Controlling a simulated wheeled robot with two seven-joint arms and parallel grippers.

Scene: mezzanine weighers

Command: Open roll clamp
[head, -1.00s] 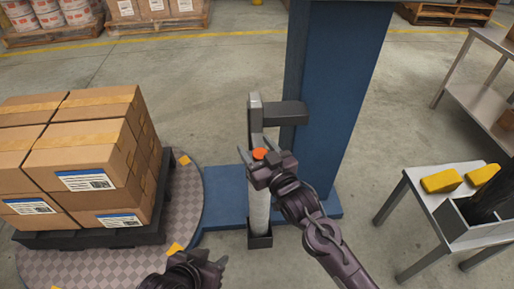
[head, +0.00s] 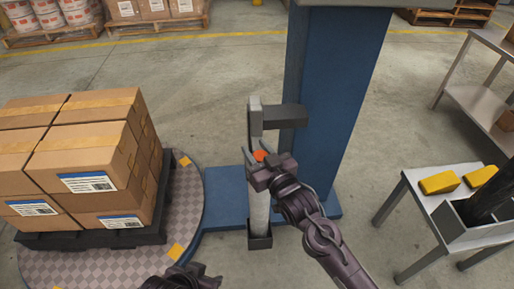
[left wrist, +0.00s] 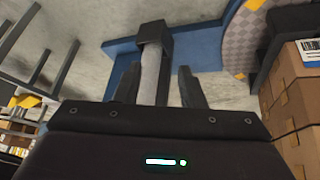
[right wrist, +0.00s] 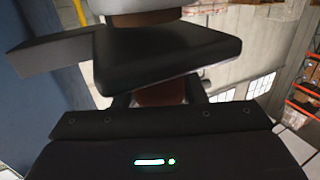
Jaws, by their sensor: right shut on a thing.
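The roll clamp is on the grey upright holder (head: 256,120) beside the blue column, above a pale film roll (head: 258,212). Its orange part (head: 260,156) shows at the top of the roll. My right gripper (head: 257,160) is shut on this orange part, which also shows dull orange between the fingers in the right wrist view (right wrist: 160,94). A dark plate (right wrist: 165,55) hides much of the clamp there. My left gripper (head: 208,275) is low in front, apart from the roll. Its fingers are open and empty in the left wrist view (left wrist: 158,85), with the roll beyond.
The blue column (head: 335,110) stands right behind the roll. On the left, a turntable (head: 185,215) carries a pallet of stacked cartons (head: 90,150). Open floor lies between column and table.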

